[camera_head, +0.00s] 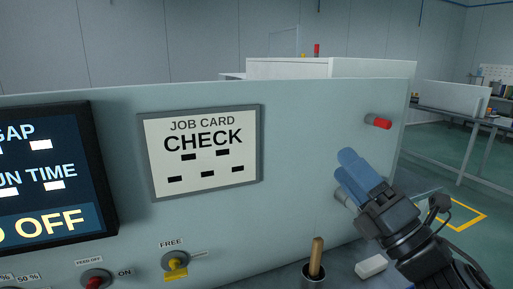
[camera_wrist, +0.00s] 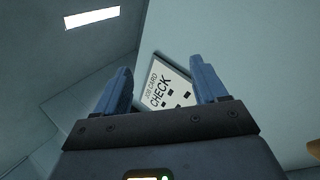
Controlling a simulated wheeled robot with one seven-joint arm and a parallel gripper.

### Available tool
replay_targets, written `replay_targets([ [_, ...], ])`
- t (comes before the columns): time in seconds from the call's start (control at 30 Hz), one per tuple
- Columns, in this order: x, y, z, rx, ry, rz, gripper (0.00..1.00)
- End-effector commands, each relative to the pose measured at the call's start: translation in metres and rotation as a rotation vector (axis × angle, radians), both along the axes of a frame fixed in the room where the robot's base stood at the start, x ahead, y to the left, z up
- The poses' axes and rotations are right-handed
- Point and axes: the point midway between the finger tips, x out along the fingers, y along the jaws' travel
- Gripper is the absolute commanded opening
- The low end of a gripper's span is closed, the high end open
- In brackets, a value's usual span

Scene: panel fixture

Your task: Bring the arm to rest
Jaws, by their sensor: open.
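My gripper (camera_head: 352,168) is in front of the right part of the grey panel (camera_head: 310,140) in the head view, its blue fingers pointing up and left. In the wrist view my gripper (camera_wrist: 162,80) has its two blue fingers spread apart with nothing between them. The job card (camera_head: 203,150), reading "CHECK", is on the panel to the left of my gripper. The card also shows beyond the fingers in the wrist view (camera_wrist: 168,84), tilted. I cannot tell how far the fingertips are from the panel.
A red-tipped knob (camera_head: 378,122) sticks out of the panel above and right of my gripper. A wooden handle (camera_head: 316,256) stands in a cup near a white block (camera_head: 371,266).

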Motion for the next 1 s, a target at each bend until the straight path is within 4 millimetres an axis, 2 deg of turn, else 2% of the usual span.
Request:
replay_targets([
  [0.03, -0.005, 0.013, 0.013, 0.109, 0.001, 0.033, 0.72],
  [0.2, -0.023, 0.030, 0.040, 0.436, 0.032, 0.127, 0.72],
  [0.33, -0.039, 0.035, 0.042, 0.675, 0.076, 0.191, 0.72],
  [0.43, -0.054, 0.036, 0.034, 0.850, 0.121, 0.232, 0.72],
  [0.57, -0.075, 0.036, 0.012, 1.066, 0.193, 0.272, 0.72],
  [0.77, -0.118, 0.036, -0.040, 1.363, 0.326, 0.298, 0.72],
  [1.0, -0.192, 0.035, -0.114, 1.652, 0.515, 0.265, 0.72],
])
